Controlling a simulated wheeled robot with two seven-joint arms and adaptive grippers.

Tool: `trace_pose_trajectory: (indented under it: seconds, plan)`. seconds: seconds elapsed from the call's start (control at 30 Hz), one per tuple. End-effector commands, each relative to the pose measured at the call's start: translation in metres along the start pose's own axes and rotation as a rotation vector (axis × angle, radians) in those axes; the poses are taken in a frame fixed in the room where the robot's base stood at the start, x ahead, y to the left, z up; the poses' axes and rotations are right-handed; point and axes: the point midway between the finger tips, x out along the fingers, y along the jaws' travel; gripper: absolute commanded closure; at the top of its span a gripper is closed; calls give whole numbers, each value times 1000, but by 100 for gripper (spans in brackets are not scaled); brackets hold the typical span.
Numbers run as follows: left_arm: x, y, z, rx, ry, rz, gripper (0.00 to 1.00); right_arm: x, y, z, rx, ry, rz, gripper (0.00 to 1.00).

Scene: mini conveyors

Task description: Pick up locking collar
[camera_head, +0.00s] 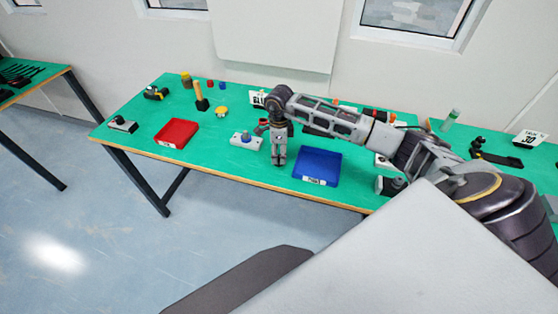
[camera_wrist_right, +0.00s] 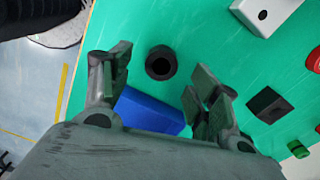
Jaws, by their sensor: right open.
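A black ring (camera_wrist_right: 161,62), which looks like the locking collar, lies flat on the green table in the right wrist view. It shows between and beyond the fingertips of my right gripper (camera_wrist_right: 158,80), apart from both fingers. My right gripper is open and empty. In the head view my right gripper (camera_head: 278,160) points down over the table, left of the blue tray. I cannot make out the ring in the head view; the gripper probably covers it. My left gripper is not in view.
The blue tray (camera_head: 297,176) stands close to my right gripper, with a white block (camera_head: 246,140) on its other side. A red tray (camera_head: 160,142) is farther left. Several small parts and tools stand toward the back. The green table's (camera_head: 225,165) front edge is near.

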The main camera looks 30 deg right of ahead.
Motion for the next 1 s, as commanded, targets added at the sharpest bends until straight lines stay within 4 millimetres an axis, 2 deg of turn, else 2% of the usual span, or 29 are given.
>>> trace_pose_trajectory:
  seconds: [0.2,0.4,0.87,1.0]
  plan:
    - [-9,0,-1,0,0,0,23,24,-1,1,1,1,3,39]
    - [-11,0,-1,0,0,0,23,37,-2,1,0,1,0,39]
    - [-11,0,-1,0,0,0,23,38,-2,1,0,1,0,39]
    - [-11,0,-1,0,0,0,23,38,-2,1,0,1,0,55]
